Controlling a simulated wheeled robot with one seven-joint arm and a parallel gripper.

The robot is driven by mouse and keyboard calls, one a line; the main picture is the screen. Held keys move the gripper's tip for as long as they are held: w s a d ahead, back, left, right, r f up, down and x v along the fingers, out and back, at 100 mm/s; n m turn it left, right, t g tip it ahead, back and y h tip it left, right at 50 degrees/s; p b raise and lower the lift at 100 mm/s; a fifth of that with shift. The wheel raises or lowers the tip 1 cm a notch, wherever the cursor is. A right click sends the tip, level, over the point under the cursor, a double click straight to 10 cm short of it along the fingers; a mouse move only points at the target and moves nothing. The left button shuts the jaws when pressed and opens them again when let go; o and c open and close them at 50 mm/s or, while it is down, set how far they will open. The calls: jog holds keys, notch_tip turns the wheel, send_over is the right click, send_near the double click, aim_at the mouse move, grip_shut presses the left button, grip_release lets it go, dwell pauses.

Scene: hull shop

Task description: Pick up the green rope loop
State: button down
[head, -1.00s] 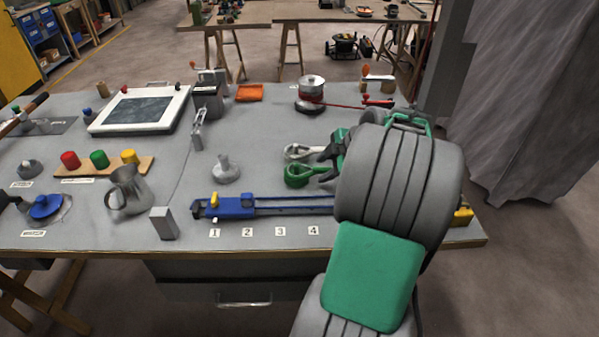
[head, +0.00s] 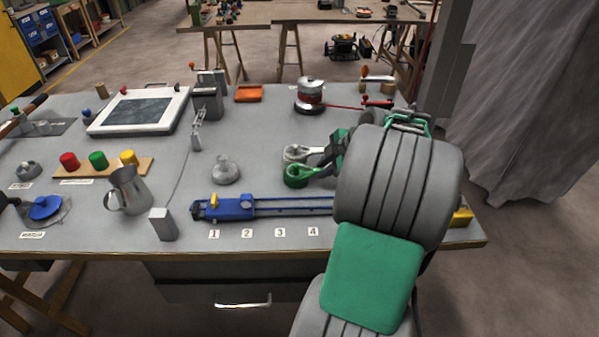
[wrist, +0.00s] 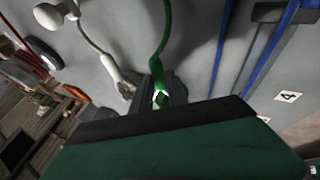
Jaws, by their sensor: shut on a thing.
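The green rope loop (head: 297,176) lies on the grey bench, just in front of a pale grey loop (head: 297,153). In the wrist view its green strand (wrist: 164,40) runs down into my gripper (wrist: 161,98). My gripper is shut on the tail end of the green loop, low at the bench. In the head view my arm hides most of the gripper. The pale loop's tail (wrist: 122,84) lies beside the jaws in the wrist view, apparently outside them.
A blue slide rail (head: 275,205) runs in front of the loops, with numbered labels before it. A grey knobbed piece (head: 225,172) stands to the left, with clear bench between.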

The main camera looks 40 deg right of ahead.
jog(key=shift+r, duration=0.65)
jog(key=s+a+r+p, duration=0.1)
jog(key=s+r, duration=1)
jog(key=s, duration=0.3)
jog(key=shift+a+r, duration=0.2)
jog(key=shift+r, duration=0.15)
